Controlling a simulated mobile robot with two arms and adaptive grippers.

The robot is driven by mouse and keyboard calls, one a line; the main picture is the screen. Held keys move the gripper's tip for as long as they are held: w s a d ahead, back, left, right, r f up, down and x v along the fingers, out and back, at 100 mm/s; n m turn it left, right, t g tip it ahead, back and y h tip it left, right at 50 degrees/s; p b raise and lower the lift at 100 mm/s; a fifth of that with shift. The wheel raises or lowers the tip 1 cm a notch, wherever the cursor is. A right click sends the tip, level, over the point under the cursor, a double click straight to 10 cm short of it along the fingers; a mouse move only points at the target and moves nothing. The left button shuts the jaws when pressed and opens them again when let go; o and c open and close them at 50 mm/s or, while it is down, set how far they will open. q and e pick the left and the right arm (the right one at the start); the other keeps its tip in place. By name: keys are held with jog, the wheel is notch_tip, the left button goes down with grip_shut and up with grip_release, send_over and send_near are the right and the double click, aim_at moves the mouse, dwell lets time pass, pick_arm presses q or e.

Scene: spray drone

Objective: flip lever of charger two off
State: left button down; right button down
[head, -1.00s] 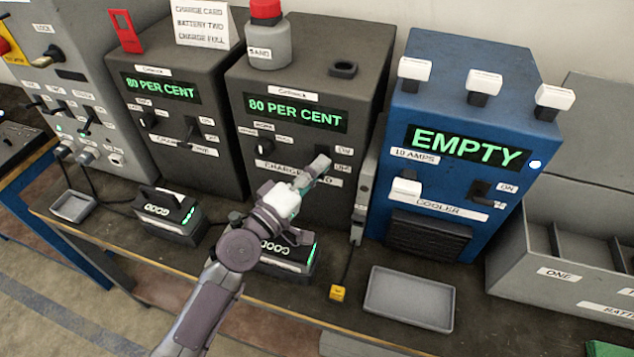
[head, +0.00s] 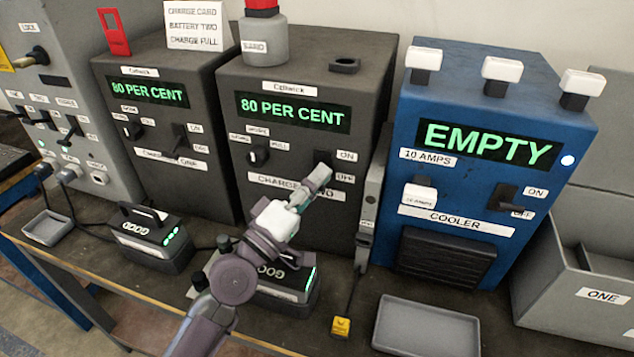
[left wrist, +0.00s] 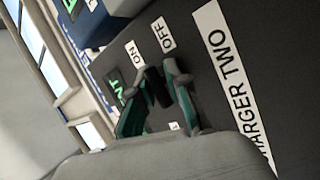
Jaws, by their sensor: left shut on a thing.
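Charger two (head: 345,222) is the dark grey box in the middle of the head view, its display reading 80 PER CENT. Its lever sits beside the ON and OFF labels and is covered by my left gripper (head: 321,172) in the head view. In the left wrist view, the dark lever (left wrist: 156,86) stands between the two fingers of my left gripper (left wrist: 164,86), which is shut on it. The ON and OFF labels lie just beyond the fingertips there. I cannot tell which way the lever is set. My right gripper is not in view.
A similar charger (head: 165,65) stands to the left and a blue cooler box (head: 390,230) to the right. A battery (head: 290,285) sits in front of charger two, under my left arm. An empty grey tray (head: 430,325) lies at the front right.

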pick_arm(q)
jog(key=c, duration=1.2)
grip_release()
jog(key=shift+a, duration=0.1)
jog(key=shift+s+a+f, duration=0.3)
jog(key=shift+s, duration=0.15)
jog(key=v, duration=0.6)
jog(key=shift+s+a, duration=0.25)
jog(key=shift+a, duration=0.05)
jog(key=shift+f, duration=0.1)
